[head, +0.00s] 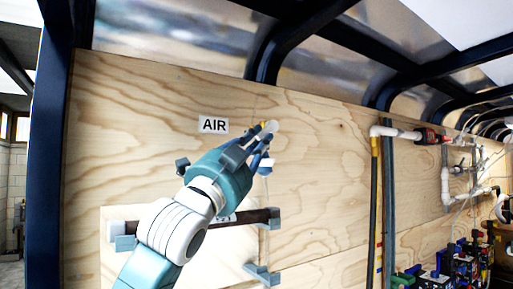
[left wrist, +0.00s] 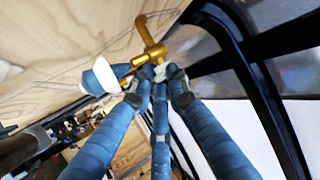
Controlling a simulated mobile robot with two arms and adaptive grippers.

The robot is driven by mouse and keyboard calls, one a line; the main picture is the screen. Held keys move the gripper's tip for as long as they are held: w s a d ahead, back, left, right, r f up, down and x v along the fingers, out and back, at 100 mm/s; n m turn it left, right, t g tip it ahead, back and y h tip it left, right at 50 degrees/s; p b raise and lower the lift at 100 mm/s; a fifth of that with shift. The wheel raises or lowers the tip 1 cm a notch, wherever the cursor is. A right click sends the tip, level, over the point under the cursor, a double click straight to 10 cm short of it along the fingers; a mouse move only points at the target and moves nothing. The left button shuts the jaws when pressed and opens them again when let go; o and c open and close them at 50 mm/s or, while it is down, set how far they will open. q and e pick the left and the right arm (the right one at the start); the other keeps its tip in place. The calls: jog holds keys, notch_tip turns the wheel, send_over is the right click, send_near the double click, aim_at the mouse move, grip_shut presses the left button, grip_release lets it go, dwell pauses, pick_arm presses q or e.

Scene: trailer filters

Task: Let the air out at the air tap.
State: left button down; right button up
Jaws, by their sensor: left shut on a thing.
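The air tap (left wrist: 148,45) is a brass-coloured fitting on the plywood wall, seen close in the left wrist view. In the head view only a small yellow and whitish part of it (head: 270,126) shows, right of the AIR label (head: 213,125). My left gripper (head: 263,147) is raised to the tap, its fingertips closed on a small pale part at the tap's near end. In the left wrist view the blue fingers (left wrist: 160,78) meet there and hide most of that part. A blue and white piece (left wrist: 103,76) sits beside the tap; I cannot tell what it is. My right gripper is not in view.
A dark bar on grey brackets (head: 271,218) is below my arm. White pipes with a red valve (head: 428,136) and hanging hoses (head: 388,190) are to the right. Dark frame ribs (head: 285,45) curve overhead.

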pick_arm(q)
jog(key=shift+r, duration=0.1)
jog(key=c, duration=1.8)
grip_release()
jog(key=shift+s, duration=0.15)
jog(key=shift+o, duration=0.2)
jog(key=shift+s+f, duration=0.15)
jog(key=shift+f, duration=0.05)
jog(key=v, duration=1.1)
jog(key=shift+s+a, duration=0.15)
jog(key=shift+s, duration=0.1)
jog(key=shift+f, duration=0.1)
